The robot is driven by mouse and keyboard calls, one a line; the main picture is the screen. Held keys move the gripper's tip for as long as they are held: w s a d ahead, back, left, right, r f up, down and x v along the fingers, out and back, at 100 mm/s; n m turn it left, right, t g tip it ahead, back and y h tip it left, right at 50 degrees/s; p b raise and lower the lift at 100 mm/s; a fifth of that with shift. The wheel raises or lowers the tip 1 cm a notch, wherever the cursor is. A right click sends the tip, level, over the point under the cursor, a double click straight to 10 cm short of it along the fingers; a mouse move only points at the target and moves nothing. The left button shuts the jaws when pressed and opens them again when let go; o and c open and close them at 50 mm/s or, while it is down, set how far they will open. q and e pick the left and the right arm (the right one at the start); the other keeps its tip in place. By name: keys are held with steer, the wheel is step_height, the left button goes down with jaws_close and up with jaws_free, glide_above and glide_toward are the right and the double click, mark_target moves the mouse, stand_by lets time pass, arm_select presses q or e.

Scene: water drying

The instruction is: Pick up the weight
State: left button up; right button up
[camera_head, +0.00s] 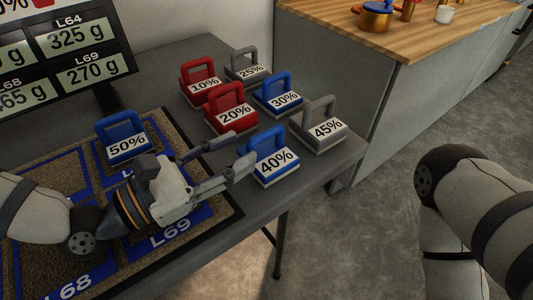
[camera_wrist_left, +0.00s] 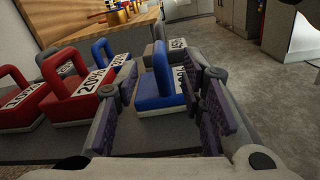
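Several labelled block weights with loop handles stand on the grey table. The blue 40% weight (camera_head: 275,170) is nearest my left gripper (camera_head: 238,152), which is open and empty, its fingertips pointing at the weight's handle from the left. In the left wrist view the blue weight (camera_wrist_left: 157,88) shows ahead between the two spread fingers (camera_wrist_left: 168,108), with its label partly hidden by the right finger. I cannot tell whether a finger touches it. A blue 50% weight (camera_head: 123,146) stands on the mat behind my gripper. My right gripper is not in view.
Near the 40% weight stand the grey 45% (camera_head: 318,131), red 20% (camera_head: 233,116), blue 30% (camera_head: 283,101), red 10% (camera_head: 203,88) and grey 25% (camera_head: 249,72) weights. A display (camera_head: 62,55) stands at the back left. A wooden counter (camera_head: 430,22) is beyond the table.

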mark_target(261, 133)
arm_select(q)
steer(key=x, duration=0.6)
steer(key=shift+r, duration=0.1)
jaws_close()
